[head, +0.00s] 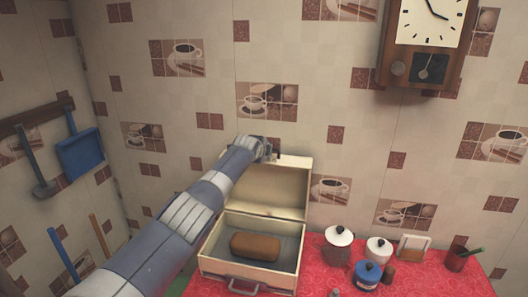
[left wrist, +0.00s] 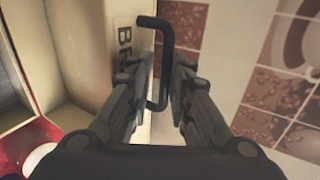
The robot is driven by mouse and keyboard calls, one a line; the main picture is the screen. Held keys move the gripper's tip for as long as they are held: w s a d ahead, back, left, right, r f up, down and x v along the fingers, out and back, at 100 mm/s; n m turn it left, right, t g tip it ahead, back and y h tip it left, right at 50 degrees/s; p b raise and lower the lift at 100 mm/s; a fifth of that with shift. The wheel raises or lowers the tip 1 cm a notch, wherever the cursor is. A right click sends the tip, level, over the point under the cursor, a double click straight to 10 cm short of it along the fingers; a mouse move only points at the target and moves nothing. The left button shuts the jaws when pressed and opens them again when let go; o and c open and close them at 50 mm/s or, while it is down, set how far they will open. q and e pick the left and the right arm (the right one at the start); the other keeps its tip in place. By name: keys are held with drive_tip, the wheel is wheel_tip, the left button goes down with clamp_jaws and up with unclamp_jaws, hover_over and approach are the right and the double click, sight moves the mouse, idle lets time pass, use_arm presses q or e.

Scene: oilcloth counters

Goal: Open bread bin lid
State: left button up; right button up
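The cream bread bin (head: 250,274) stands on the red counter with its lid (head: 270,187) raised steeply at the back. A brown loaf (head: 255,246) lies inside the bin. My left arm reaches across the bin's left side, and my left gripper (head: 268,151) is at the top edge of the lid. In the left wrist view, the gripper's fingers (left wrist: 162,78) are close together on both sides of the lid's dark bar handle (left wrist: 166,36), apparently shut on it. Lettering shows on the lid beside the handle, partly hidden by a finger. My right gripper is not in view.
Several lidded jars stand right of the bin, including a white-topped one (head: 338,246) and a blue one (head: 367,274). A brown cup (head: 457,257) stands farther right. The patterned wall is close behind the lid. A wall clock (head: 428,40) hangs above.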

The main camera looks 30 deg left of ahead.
use_arm(q)
drive_tip(key=shift+f, duration=0.15)
drive_tip(key=v, duration=1.2)
idle(0.5)
idle(0.5)
